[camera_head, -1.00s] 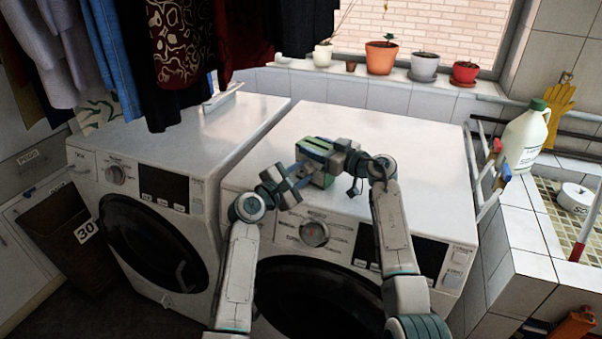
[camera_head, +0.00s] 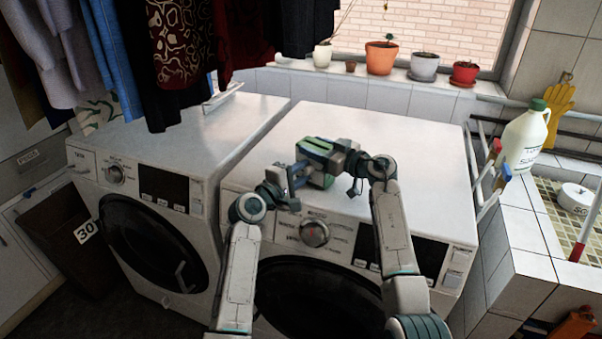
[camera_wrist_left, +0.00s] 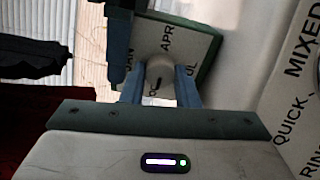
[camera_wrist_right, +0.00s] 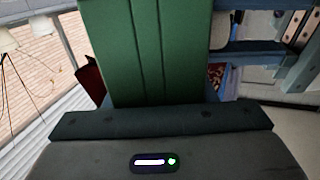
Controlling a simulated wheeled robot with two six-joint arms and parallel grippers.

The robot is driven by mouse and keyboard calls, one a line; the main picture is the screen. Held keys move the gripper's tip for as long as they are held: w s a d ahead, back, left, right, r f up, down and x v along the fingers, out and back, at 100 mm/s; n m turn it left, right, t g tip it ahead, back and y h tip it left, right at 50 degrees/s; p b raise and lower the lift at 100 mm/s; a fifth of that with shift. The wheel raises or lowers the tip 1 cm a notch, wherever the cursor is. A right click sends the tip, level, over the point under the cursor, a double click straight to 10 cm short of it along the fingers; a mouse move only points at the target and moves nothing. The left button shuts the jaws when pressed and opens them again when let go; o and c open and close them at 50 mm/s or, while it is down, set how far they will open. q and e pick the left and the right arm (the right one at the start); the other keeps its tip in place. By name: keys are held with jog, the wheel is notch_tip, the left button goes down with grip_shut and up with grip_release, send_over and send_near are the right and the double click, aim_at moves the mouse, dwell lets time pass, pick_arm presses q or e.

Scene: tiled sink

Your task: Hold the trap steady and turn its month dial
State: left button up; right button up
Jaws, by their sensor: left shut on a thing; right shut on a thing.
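The trap (camera_head: 317,146) is a green box above the top front of the right washing machine. Its green ridged side fills the upper middle of the right wrist view (camera_wrist_right: 150,50). My right gripper (camera_head: 331,162) is shut on the trap's body from the right. The month dial (camera_wrist_left: 160,70) is a round pale knob on a light face lettered APR and other months, partly hidden by the fingers. My left gripper (camera_wrist_left: 160,90) is shut on this knob, one blue finger on each side. In the head view the dial is hidden behind my left gripper (camera_head: 294,175).
The right washing machine's top (camera_head: 400,140) is clear around the trap. Its program knob (camera_head: 315,233) is just below my grippers. A drying rack (camera_head: 478,170) stands at its right edge. Clothes (camera_head: 180,50) hang at upper left. Potted plants (camera_head: 381,57) line the sill.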

dwell(0.3)
pick_arm(q)
jog(key=o, duration=1)
jog(key=n, duration=0.8)
jog(key=shift+n, duration=0.4)
jog(key=n, duration=0.4)
jog(key=shift+h, duration=0.3)
jog(key=n, duration=0.5)
jog(key=shift+f, duration=0.1)
jog(key=v, duration=1.2)
